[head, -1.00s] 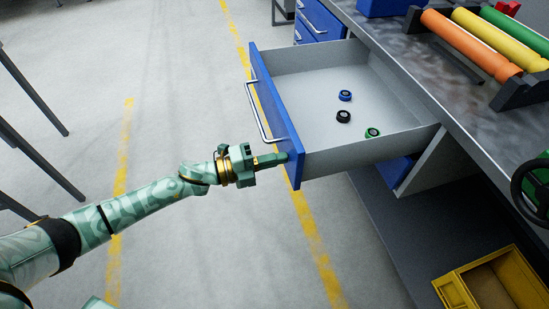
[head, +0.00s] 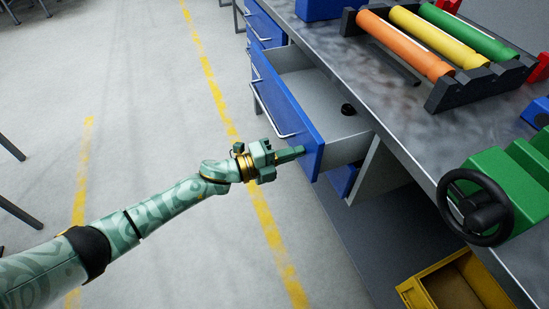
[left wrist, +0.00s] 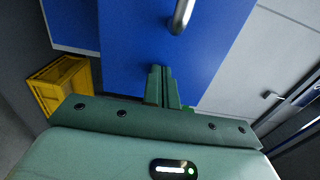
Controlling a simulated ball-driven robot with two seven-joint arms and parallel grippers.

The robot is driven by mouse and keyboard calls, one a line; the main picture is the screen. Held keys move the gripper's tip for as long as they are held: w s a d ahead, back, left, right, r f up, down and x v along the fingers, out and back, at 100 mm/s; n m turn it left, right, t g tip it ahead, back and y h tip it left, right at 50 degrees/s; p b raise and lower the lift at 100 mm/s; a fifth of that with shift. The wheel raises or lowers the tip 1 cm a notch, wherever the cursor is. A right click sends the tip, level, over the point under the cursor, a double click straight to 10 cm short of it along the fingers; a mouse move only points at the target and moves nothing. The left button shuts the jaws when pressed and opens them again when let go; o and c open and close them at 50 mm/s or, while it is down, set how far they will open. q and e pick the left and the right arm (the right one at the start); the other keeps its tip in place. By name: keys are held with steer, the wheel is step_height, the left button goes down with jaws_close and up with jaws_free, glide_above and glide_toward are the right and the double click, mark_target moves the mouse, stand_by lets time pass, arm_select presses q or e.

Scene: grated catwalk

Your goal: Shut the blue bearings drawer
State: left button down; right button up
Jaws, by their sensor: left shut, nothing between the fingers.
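The blue drawer (head: 283,100) under the bench stands partly open, with its grey inside showing. Contact looks likely but is not certain. My right gripper is not in view.
The grey bench top (head: 400,115) carries a black rack (head: 470,88) with orange, yellow and green cylinders, and a green device with a black handwheel (head: 475,207). A yellow bin (head: 425,290) sits below.

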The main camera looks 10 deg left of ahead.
arm_select(q)
steer(key=b+x, duration=0.3)
steer(key=x, duration=0.9)
steer(key=shift+f, duration=0.15)
steer(key=shift+w+d, duration=0.15)
steer(key=shift+d, duration=0.05)
steer(key=shift+r, duration=0.3)
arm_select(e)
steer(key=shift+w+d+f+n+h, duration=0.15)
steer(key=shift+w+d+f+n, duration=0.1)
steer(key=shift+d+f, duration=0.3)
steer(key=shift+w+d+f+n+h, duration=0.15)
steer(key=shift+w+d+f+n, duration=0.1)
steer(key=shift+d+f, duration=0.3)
arm_select(q)
steer(key=shift+w, duration=0.1)
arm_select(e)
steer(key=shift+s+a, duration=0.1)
arm_select(q)
steer(key=shift+d+r, duration=0.1)
steer(key=shift+r, duration=0.05)
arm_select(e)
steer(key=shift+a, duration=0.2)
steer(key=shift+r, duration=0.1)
